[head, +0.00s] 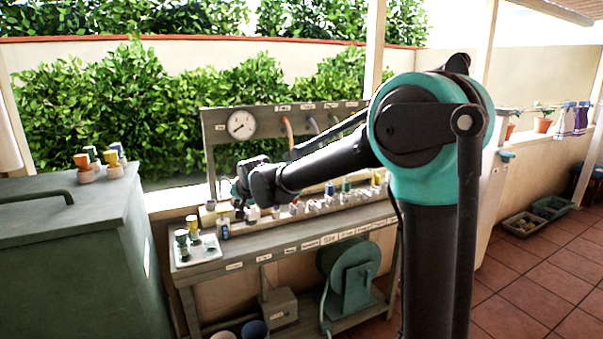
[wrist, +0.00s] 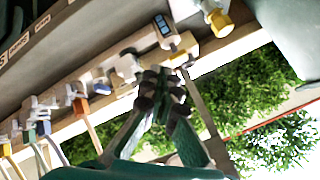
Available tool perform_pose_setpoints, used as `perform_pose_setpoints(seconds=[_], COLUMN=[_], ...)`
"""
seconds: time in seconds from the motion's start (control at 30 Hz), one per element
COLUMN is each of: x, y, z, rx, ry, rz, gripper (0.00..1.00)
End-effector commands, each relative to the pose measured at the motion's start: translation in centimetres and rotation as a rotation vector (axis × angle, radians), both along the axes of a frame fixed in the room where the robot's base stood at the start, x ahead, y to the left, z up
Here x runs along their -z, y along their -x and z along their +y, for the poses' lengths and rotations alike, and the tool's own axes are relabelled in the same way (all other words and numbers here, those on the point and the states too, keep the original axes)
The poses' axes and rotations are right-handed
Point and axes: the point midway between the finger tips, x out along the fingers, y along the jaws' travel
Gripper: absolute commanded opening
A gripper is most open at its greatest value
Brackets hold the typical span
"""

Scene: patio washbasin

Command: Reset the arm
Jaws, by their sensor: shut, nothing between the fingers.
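My gripper (head: 240,190) is at the end of my outstretched arm, above the left part of the grey bench (head: 215,262) in the head view. In the wrist view my gripper (wrist: 165,95) is shut, its dark fingertips together with nothing held. The wrist view is tilted, with the bench at the upper left and the hedge at the lower right. The fingertips appear close to small fittings on the bench. I cannot tell whether they touch any. My arm hides part of the bench's back panel in the head view.
A white tray (head: 184,258) with small fittings sits on the bench's left end. A round gauge (head: 241,124) is on the back panel. A green cabinet (head: 70,260) stands at the left. Crates (head: 524,224) lie on the tiled floor at the right, where open floor shows.

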Motion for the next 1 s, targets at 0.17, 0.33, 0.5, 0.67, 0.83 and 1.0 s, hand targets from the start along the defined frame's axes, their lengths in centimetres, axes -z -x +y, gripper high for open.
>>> perform_pose_setpoints(seconds=[0.17,0.33,0.5,0.67,0.83,1.0], x=[0.7,1.5,2.9,4.9,8.6,12.8], y=[0.3,1.0,2.5,5.2,11.2,19.0], z=[-2.8,-6.2,-11.3,-17.9,-27.0,-34.3], rx=[0.005,0.007,0.008,0.004,-0.012,-0.049], ry=[0.031,0.073,0.134,0.213,0.324,0.42], rz=[0.005,0.012,0.025,0.05,0.106,0.177], gripper=[0.0,0.0,0.0,0.0,0.0,0.0])
